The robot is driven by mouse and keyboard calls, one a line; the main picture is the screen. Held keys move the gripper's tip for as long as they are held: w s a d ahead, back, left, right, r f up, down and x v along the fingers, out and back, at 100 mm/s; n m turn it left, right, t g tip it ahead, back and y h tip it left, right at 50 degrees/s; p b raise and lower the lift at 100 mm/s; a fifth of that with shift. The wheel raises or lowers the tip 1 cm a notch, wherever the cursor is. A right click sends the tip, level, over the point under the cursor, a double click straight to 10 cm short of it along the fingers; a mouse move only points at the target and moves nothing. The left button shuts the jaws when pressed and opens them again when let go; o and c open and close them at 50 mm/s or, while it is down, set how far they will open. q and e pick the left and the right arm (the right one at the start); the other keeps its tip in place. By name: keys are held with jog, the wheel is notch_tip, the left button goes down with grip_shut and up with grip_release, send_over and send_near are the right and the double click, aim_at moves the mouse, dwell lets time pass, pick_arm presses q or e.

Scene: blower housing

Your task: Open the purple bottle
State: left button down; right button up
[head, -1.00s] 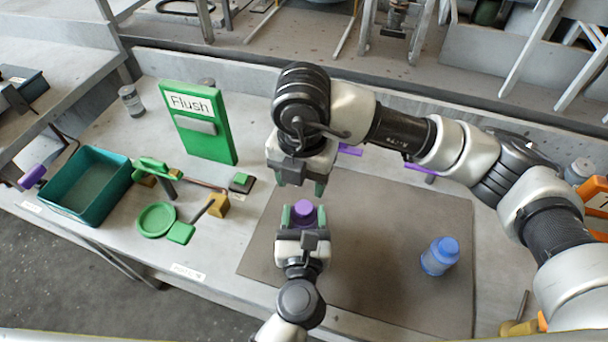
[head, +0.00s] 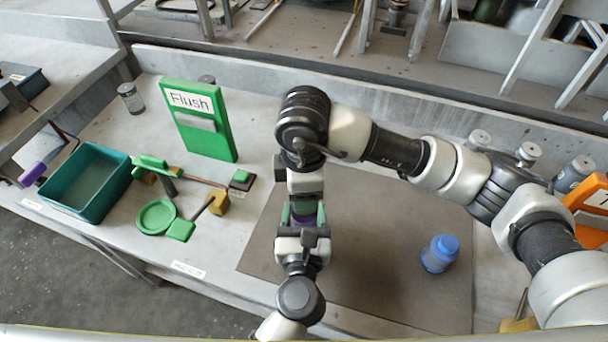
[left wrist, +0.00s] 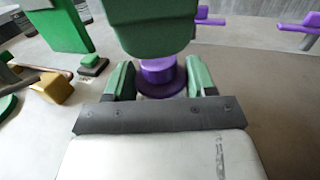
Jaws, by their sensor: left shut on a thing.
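The purple bottle (head: 303,221) stands upright at the left side of the grey mat (head: 390,300), mostly hidden by my grippers. In the left wrist view the bottle (left wrist: 162,86) shows a wide purple body with a narrower purple part above it. My left gripper (head: 303,214) is shut on the body, one green finger on each side. My right gripper (head: 305,198) points down directly over the bottle, its green finger (left wrist: 155,28) covering the bottle's top in the left wrist view. I cannot tell whether it is closed on the cap.
A blue bottle (head: 439,254) stands on the mat to the right. At left are a teal bin (head: 126,188), a green dish (head: 156,217), a green Flush box (head: 206,140) and a yellow block (head: 217,203). The mat between the two bottles is clear.

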jog(key=shift+f, duration=2.05)
jog(key=shift+c, duration=0.5)
jog(key=c, duration=0.8)
jog(key=o, duration=0.9)
jog(key=shift+o, duration=0.2)
notch_tip(320, 180, up, 8)
jog(key=shift+f, duration=0.1)
jog(key=shift+c, duration=0.2)
jog(key=shift+f, duration=3.9)
jog(key=shift+c, duration=0.3)
